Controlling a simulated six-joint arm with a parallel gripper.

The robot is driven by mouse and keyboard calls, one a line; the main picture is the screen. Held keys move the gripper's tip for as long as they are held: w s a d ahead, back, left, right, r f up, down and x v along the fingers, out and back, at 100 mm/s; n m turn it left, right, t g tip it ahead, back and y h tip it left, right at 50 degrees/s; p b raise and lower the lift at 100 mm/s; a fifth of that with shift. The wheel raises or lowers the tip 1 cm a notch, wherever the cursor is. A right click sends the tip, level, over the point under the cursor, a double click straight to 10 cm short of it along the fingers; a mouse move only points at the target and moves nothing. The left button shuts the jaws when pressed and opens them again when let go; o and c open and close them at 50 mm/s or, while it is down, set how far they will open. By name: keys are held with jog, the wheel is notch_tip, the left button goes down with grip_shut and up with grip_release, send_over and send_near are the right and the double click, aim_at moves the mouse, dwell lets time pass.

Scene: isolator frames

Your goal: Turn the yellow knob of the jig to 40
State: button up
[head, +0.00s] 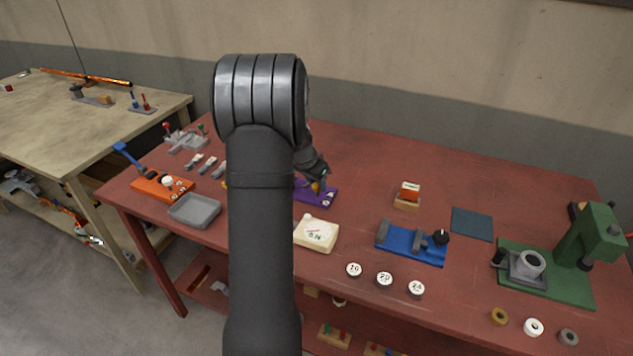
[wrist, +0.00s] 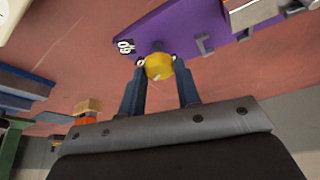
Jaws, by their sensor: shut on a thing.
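The purple jig (wrist: 190,27) lies on the red bench in the wrist view. Its yellow knob (wrist: 158,66) sits between my fingertips at the jig's edge. My gripper (wrist: 157,62) is shut on the yellow knob, a finger on each side. A black label with white digits (wrist: 125,47) shows beside the knob; its picture is tilted and I cannot read it surely. The knob's pointer direction is not clear. In the head view the purple jig (head: 323,197) is partly hidden behind my arm, and my gripper (head: 315,184) is over it.
In the head view a cream dial box (head: 316,237) stands in front of the jig. A blue fixture with a black knob (head: 410,244) and an orange block in a wooden holder (head: 408,195) stand to the right. A grey tray (head: 194,211) is left of my arm.

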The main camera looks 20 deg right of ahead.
jog(key=shift+m, duration=0.5)
jog(key=o, duration=1)
jog(key=v, duration=1.7)
jog(key=shift+w+a+r, duration=0.2)
jog(key=shift+w, duration=0.1)
